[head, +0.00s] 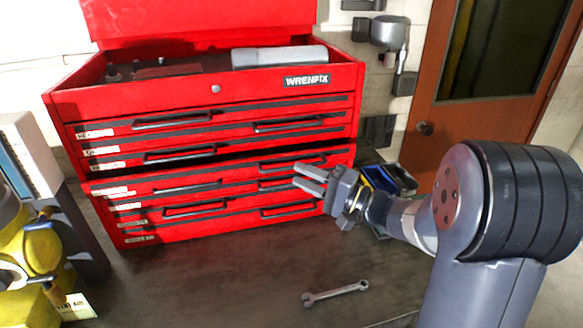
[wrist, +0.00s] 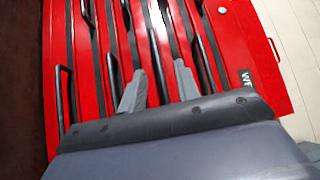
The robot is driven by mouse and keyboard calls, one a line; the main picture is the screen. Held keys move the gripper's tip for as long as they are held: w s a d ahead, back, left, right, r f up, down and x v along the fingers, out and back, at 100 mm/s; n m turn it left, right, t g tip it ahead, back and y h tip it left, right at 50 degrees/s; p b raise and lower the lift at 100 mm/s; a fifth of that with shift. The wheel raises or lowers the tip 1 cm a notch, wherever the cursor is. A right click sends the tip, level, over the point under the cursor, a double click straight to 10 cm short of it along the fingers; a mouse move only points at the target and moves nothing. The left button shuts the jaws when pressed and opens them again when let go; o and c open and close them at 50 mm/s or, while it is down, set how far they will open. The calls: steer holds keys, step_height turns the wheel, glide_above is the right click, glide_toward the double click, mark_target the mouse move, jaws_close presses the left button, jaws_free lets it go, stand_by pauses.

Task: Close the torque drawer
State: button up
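The red tool chest (head: 215,150) stands on the workbench with several rows of drawers and dark bar handles. Small white labels run down its left side; I cannot read which one says torque. A dark gap (head: 225,163) crosses the chest at mid-height, and the drawer front (head: 235,178) under it seems to stand out a little. My gripper (head: 311,179) is in front of the chest's right side, near the middle drawers, its two grey fingers apart. In the wrist view the open fingers (wrist: 158,85) point at the red fronts and handles. I cannot tell whether they touch.
A wrench (head: 335,292) lies on the dark bench top (head: 220,285) in front of the chest. A yellow tool (head: 35,255) stands at the left. A bin with blue and yellow items (head: 388,178) is behind my gripper. The bench before the chest is otherwise clear.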

mark_target(286, 168)
steer(key=x, duration=0.3)
steer(key=shift+s, duration=0.2)
steer(key=shift+w+a, duration=0.3)
steer(key=shift+a, duration=0.1)
steer(key=shift+w, duration=0.1)
steer(key=shift+d+r, duration=0.1)
steer(key=shift+d, duration=0.1)
steer(key=shift+c, duration=0.3)
steer(key=shift+c, duration=0.9)
jaws_close()
steer(key=shift+r, duration=0.1)
